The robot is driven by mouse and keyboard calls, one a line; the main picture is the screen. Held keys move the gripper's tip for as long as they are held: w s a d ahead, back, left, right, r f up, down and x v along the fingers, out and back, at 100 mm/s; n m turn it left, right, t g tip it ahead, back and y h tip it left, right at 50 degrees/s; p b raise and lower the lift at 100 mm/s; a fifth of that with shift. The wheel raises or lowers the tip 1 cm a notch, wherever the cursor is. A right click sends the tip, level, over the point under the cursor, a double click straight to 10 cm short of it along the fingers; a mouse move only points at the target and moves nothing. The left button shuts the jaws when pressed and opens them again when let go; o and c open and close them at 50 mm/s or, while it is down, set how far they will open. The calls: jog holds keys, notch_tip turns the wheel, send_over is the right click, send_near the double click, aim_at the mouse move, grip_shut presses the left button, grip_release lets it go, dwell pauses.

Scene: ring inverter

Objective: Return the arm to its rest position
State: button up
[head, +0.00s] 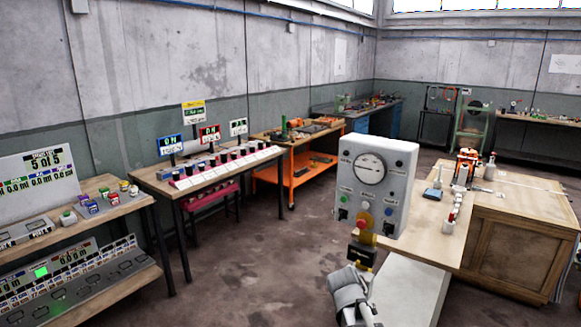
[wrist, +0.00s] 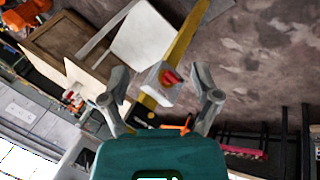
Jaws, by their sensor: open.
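My gripper (wrist: 162,92) is open in the wrist view, with its two grey fingers spread apart. A small pale box with a red knob (wrist: 170,78) appears between the fingers, in front of a yellow strip (wrist: 181,45). I cannot tell how far it is from the fingers, and nothing is seen gripped. In the head view, part of my grey arm end (head: 350,292) shows at the bottom, right of centre. It is just below a grey panel (head: 377,190) with a round dial, buttons and a red knob. The fingertips are not clear there.
A wooden bench (head: 450,212) with tools stands at right. At left are a table (head: 150,180) with displays and a shelf bench (head: 95,190) with small coloured blocks. An orange cart (head: 300,172) stands farther back. The floor (head: 245,245) between is clear.

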jog(key=s+a+m+g+y+p, duration=0.1)
jog(key=s+a+y, duration=0.3)
jog(key=s, duration=0.6)
jog(key=shift+s+f+g+y, duration=0.3)
jog(key=shift+s+g+y, duration=0.1)
jog(key=shift+g, duration=0.5)
jog(key=shift+w+d, duration=0.1)
jog(key=shift+w, duration=0.1)
dwell(0.9)
